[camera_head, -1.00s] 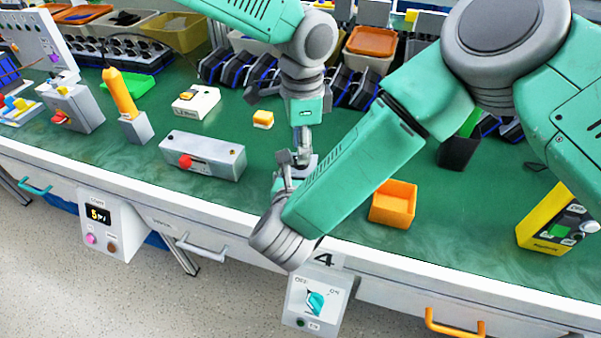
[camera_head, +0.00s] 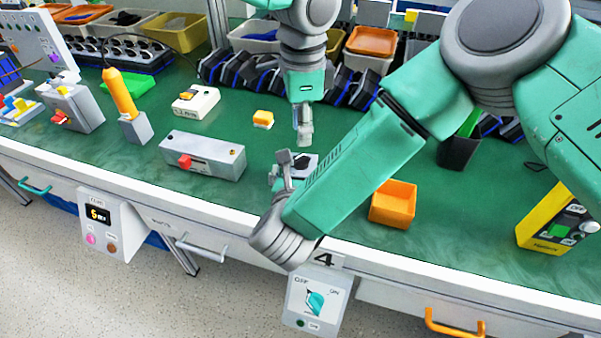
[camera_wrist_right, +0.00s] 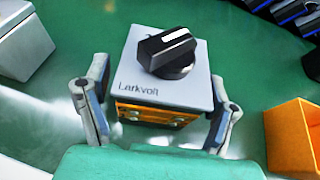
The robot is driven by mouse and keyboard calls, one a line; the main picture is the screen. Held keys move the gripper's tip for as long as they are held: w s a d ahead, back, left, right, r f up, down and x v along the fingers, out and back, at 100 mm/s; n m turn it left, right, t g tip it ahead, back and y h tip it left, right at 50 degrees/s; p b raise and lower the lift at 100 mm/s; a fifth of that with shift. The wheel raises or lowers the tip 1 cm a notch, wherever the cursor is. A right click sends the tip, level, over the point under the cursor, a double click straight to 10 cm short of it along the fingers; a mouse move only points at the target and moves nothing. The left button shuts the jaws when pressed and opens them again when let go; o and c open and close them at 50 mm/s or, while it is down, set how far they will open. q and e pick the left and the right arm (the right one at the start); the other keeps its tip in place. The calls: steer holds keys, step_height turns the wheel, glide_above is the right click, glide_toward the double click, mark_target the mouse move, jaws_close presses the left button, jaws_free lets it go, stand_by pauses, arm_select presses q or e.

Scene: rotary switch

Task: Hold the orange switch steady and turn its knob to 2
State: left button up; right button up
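The orange switch (camera_wrist_right: 158,112) stands on the green bench in the right wrist view, with a light grey top marked "Larkvolt". Its black knob (camera_wrist_right: 168,55) has a white stripe slanting up to the right; no position numbers can be read. My right gripper (camera_wrist_right: 160,90) has its fingers spread on either side of the switch. A gap shows at the left finger; contact at the right one is unclear. In the head view my right gripper (camera_head: 285,170) partly hides the switch (camera_head: 304,163). My left gripper (camera_head: 304,138) hangs just above the switch, apart from the knob, its fingers seen edge-on.
An orange bin (camera_head: 393,204) stands right of the switch. A grey box with a red knob (camera_head: 202,156) is to the left, and a small yellow-topped block (camera_head: 263,119) lies behind. A yellow box (camera_head: 553,220) is at far right. The bench's front edge is close.

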steer(key=shift+s, duration=0.1)
steer(key=v, duration=1.1)
steer(key=shift+s+a+r, duration=0.15)
steer(key=shift+s, duration=0.15)
